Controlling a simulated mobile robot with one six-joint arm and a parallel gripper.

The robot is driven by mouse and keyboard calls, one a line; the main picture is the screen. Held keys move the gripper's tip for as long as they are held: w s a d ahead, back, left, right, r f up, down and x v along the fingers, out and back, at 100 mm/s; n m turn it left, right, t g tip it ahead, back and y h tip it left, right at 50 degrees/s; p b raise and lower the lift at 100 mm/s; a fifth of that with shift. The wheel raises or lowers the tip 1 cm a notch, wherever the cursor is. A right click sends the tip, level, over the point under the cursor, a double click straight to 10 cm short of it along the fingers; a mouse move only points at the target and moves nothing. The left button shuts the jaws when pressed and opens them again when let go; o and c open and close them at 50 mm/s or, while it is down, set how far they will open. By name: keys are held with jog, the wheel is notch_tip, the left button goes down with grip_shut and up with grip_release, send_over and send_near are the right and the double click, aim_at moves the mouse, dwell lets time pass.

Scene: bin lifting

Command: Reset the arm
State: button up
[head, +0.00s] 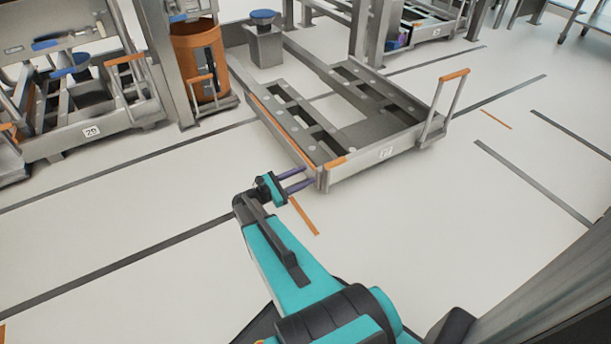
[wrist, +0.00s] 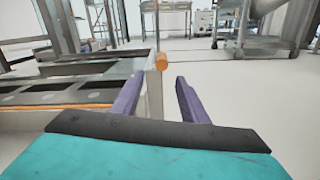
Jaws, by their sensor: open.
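My gripper (head: 297,180) is at the end of my teal arm, near the middle of the head view. Its two purple fingers are apart and nothing shows between them. They point right, toward the near left corner of a low grey metal cart (head: 360,155). In the wrist view my gripper (wrist: 158,92) shows both fingers open. The cart (wrist: 70,68) lies ahead and to the left there, with an orange handle end (wrist: 161,61) just beyond the fingers. I cannot tell whether the fingers touch the cart.
The cart's raised orange-topped handle (head: 454,75) stands at its right. An orange bin (head: 197,62) and a second cart (head: 88,122) marked 20 stand at the back left. A grey post (head: 572,285) is at the lower right. The pale floor (head: 110,225) at left is clear.

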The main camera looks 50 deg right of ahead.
dwell(0.7)
jog(key=a+r+n+t+y+p, duration=0.2)
jog(key=a+r+p, duration=0.9)
jog(key=p, duration=0.6)
jog(key=s+a+m+y+p, duration=0.4)
jog(key=s+a, duration=0.3)
jog(key=a, duration=0.5)
jog(key=s+a+r+m+g+y+p, duration=0.1)
jog(key=s+a+m+y+p, duration=0.4)
jog(key=a, duration=0.7)
jog(key=s+a+m+y+p, duration=0.5)
jog(key=s+a, duration=0.4)
jog(key=a, duration=0.2)
jog(key=y+p, duration=0.1)
jog(key=p, duration=0.1)
jog(key=shift+s+a+r+g+p, duration=0.15)
jog(key=shift+a+g+p, duration=0.25)
